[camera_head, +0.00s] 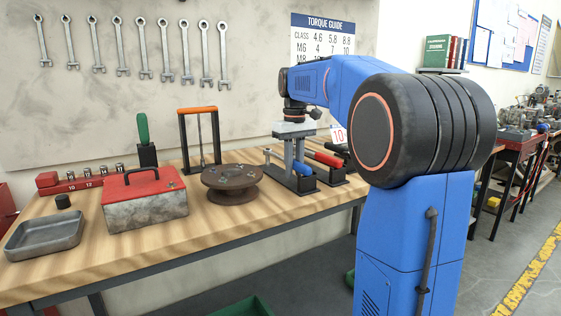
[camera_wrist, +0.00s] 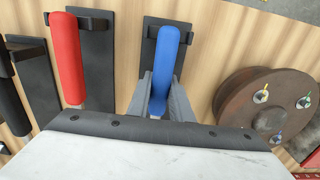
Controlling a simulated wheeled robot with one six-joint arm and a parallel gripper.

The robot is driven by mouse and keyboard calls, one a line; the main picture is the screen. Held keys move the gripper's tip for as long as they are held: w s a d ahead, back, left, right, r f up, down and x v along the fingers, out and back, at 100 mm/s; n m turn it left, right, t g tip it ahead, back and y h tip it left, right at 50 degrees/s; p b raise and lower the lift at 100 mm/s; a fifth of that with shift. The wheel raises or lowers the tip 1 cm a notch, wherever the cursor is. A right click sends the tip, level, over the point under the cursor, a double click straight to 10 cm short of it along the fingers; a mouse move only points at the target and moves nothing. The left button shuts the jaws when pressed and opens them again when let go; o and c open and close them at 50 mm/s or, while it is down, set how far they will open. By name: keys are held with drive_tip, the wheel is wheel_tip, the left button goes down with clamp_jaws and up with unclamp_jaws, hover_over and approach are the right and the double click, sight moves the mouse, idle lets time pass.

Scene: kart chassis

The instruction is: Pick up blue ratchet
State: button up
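The blue ratchet (camera_wrist: 173,50) shows its blue handle in the wrist view, lying on a black holder (camera_wrist: 158,25). In the head view its blue handle (camera_head: 302,168) shows just below my gripper (camera_head: 294,168), at the right part of the bench. My gripper (camera_wrist: 163,92) points down, with one grey finger on each side of the near part of the handle. The fingers look very close to the handle, but I cannot tell whether they press on it. The ratchet's head end is hidden under the gripper body.
A red-handled tool (camera_wrist: 66,58) on its own black holder is left of the ratchet in the wrist view. A brown disc (camera_wrist: 262,105) with studs is to the right. A red-lidded metal box (camera_head: 145,205) and a tray (camera_head: 45,236) stand further left on the bench.

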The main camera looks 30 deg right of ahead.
clamp_jaws()
drive_tip(key=shift+r, duration=0.1)
wheel_tip(320, 180, up, 10)
drive_tip(key=shift+f, duration=0.1)
idle(0.4)
drive_tip(key=shift+c, duration=0.4)
unclamp_jaws()
clamp_jaws()
idle(0.5)
